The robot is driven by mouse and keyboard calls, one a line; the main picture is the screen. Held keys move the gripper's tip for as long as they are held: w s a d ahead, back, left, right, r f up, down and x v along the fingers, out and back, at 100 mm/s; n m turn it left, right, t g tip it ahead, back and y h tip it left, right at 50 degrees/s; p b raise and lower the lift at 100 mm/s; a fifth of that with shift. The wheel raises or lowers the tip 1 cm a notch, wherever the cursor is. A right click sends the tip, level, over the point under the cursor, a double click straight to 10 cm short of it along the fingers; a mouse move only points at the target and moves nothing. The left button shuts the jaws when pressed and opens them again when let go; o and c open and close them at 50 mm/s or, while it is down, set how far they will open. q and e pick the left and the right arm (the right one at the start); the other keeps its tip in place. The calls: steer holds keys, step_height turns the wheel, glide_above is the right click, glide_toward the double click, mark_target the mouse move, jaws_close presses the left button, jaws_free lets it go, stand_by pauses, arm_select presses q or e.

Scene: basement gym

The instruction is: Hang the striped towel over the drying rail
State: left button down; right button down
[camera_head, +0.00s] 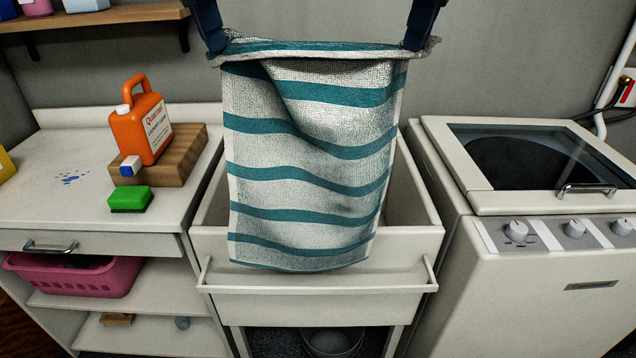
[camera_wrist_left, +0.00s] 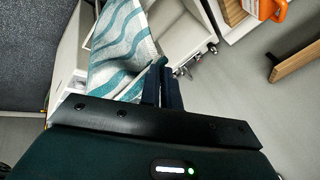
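The striped towel (camera_head: 310,160), white with teal stripes, hangs spread out in front of the utility sink. My left gripper (camera_head: 217,50) is shut on its upper left corner and my right gripper (camera_head: 420,45) on its upper right corner. The towel's top edge is nearly level between them. The drying rail (camera_head: 320,288) is a pale bar across the sink's front. The towel's lower edge shows just above the rail in the head view; I cannot tell whether they touch. In the left wrist view the fingers (camera_wrist_left: 161,85) are close together beside the towel (camera_wrist_left: 122,48).
The sink (camera_head: 425,215) stands between a counter (camera_head: 60,215) and a washing machine (camera_head: 540,270). A shelf (camera_head: 100,15) is on the wall. A pink basket (camera_head: 75,277) sits below.

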arm_select(q)
steer(key=shift+s+d+f, duration=0.1)
steer(key=shift+f, duration=0.55)
arm_select(e)
steer(key=shift+s+d+f, duration=0.1)
steer(key=shift+d+f, duration=0.1)
steer(key=shift+f, duration=0.45)
